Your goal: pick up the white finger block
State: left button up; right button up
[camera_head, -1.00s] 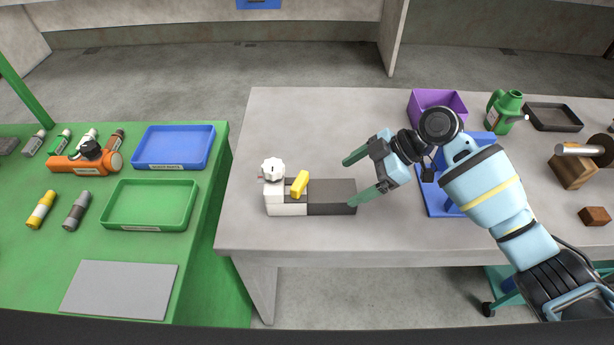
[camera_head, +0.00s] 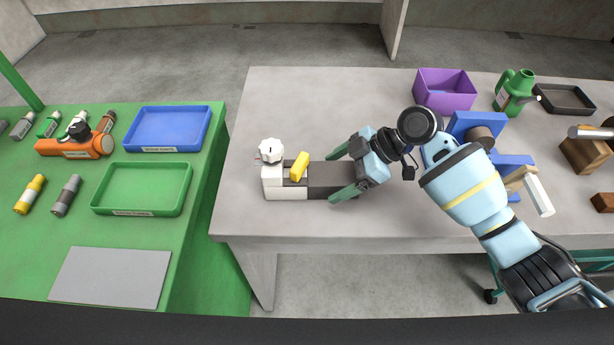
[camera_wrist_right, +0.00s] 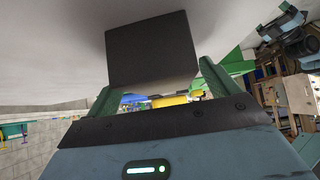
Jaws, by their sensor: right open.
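A white block (camera_head: 272,187) with a white knob (camera_head: 270,151) on top stands near the left end of the grey table. A yellow piece (camera_head: 299,166) sits on it, and a dark grey block (camera_head: 325,176) extends from it to the right. My right gripper (camera_head: 338,176) is open at the right end of the dark block, with one green finger on the far side and one on the near side. In the right wrist view, the dark block (camera_wrist_right: 152,50) shows between the fingers (camera_wrist_right: 155,85), and the yellow piece (camera_wrist_right: 170,101) is beyond. My left gripper is out of view.
Right of my gripper are a purple bin (camera_head: 444,91), a green bottle (camera_head: 514,92), a black tray (camera_head: 566,97) and a white bar (camera_head: 540,195). A green table (camera_head: 207,185) at left holds a blue tray (camera_head: 206,128) and a green tray (camera_head: 184,190).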

aim_at(321, 173)
jog(key=shift+a+f, duration=0.45)
jog(key=shift+f, duration=0.1)
jog(key=shift+a+r, duration=0.1)
jog(key=shift+r, duration=0.05)
jog(key=c, duration=1.3)
jog(key=shift+c, duration=0.2)
jog(key=shift+r, duration=0.1)
jog(key=shift+r, duration=1.8)
jog(key=s+a+r, duration=0.1)
jog(key=s, duration=1.5)
jog(key=shift+a, duration=0.25)
